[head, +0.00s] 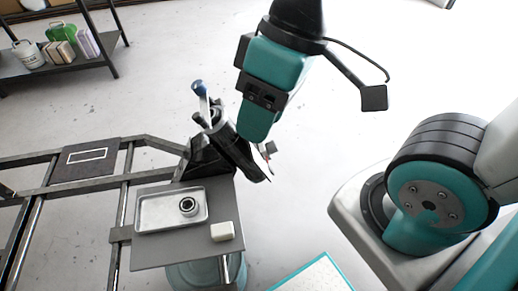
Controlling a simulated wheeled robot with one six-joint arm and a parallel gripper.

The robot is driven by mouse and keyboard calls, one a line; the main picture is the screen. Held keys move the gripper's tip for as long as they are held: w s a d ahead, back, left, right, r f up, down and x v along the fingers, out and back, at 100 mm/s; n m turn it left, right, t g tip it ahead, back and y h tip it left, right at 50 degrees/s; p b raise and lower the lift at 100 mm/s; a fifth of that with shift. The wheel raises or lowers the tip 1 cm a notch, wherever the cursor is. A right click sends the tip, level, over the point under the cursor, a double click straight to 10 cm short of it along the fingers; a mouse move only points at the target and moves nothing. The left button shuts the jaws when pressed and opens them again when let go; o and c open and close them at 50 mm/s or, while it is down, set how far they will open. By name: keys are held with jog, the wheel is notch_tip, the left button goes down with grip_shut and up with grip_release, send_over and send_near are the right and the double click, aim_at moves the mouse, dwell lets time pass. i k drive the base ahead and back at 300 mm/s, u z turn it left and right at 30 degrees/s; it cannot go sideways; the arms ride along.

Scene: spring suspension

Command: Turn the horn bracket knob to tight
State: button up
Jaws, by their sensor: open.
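My teal and black arm reaches down from the top, and its end is at a dark cluster by the back right corner of the grey shelf. My gripper (266,163) shows there as slim dark tips, partly hidden behind the teal link; it is open. A black bracket-like piece (205,160) stands at the shelf's back edge, left of the gripper. A blue-topped piece with a pale stem (199,90) rises above it. I cannot tell which part is the horn bracket knob, or whether the gripper touches anything.
A metal tray (150,218) on the grey shelf (165,251) holds a dark ring-shaped part (188,206). A white block (222,231) sits beside it. A metal rail frame (122,195) extends left. A rack (65,71) stands at the back left. The floor behind is clear.

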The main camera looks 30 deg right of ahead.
aim_at(271, 147)
jog(key=u, duration=0.4)
jog(key=k, duration=0.65)
jog(key=z, duration=0.65)
jog(key=i, duration=0.4)
jog(key=u, duration=1.95)
jog(key=k, duration=1.1)
jog(key=z, duration=1.7)
jog(key=i, duration=0.5)
jog(key=u, duration=0.05)
